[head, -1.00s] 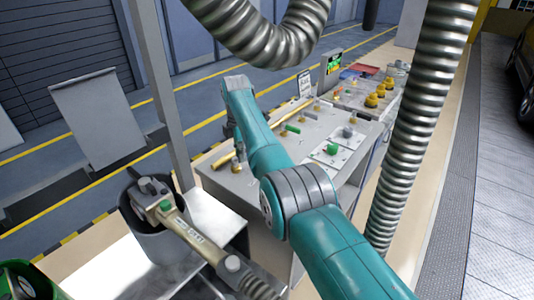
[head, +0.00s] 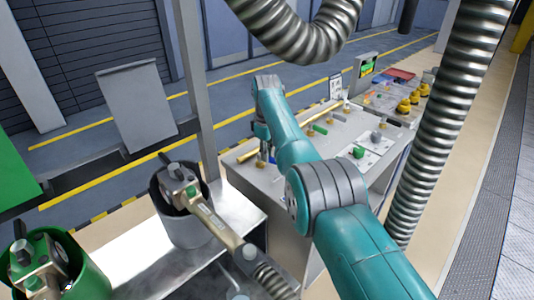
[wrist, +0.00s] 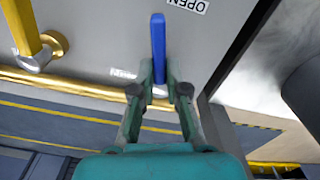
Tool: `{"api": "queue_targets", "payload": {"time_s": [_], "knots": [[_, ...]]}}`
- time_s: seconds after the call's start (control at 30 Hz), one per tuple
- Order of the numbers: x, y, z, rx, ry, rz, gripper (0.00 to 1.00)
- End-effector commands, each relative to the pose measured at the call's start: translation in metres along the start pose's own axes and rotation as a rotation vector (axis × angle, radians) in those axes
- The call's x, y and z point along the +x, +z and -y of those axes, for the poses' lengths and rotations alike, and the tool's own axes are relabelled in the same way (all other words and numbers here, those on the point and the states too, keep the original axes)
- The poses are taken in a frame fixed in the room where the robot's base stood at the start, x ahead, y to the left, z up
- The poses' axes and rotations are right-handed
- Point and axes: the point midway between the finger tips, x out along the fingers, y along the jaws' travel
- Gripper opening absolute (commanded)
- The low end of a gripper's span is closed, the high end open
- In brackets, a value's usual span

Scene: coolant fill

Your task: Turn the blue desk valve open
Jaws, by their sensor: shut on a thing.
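The blue desk valve shows in the wrist view as a long blue handle (wrist: 158,35) standing out from the grey desk panel (wrist: 105,30). My gripper (wrist: 160,72) is shut on this handle, with one green finger on each side. The handle's far end extends past the fingertips. An "OPEN" label (wrist: 188,5) is on the panel to the right of the handle, and another label is partly hidden behind the left finger.
A yellow lever on a brass fitting (wrist: 50,45) is left of the handle. The desk (head: 325,150) also carries a green knob (head: 358,152) and yellow knobs (head: 404,106). Nozzles stand in a grey bin (head: 180,225) and a green bin (head: 88,280). A ribbed hose (head: 430,130) hangs at right.

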Motion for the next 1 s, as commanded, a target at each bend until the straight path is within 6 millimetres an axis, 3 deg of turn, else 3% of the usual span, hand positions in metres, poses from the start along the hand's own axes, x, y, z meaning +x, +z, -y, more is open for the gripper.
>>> {"api": "queue_targets", "payload": {"time_s": [0.43,1.0], "knots": [[-0.0009,-0.0059,0.0027,0.265,0.001,-0.009,0.00],[-0.0022,-0.0068,0.0020,0.326,0.004,-0.012,0.00]]}}
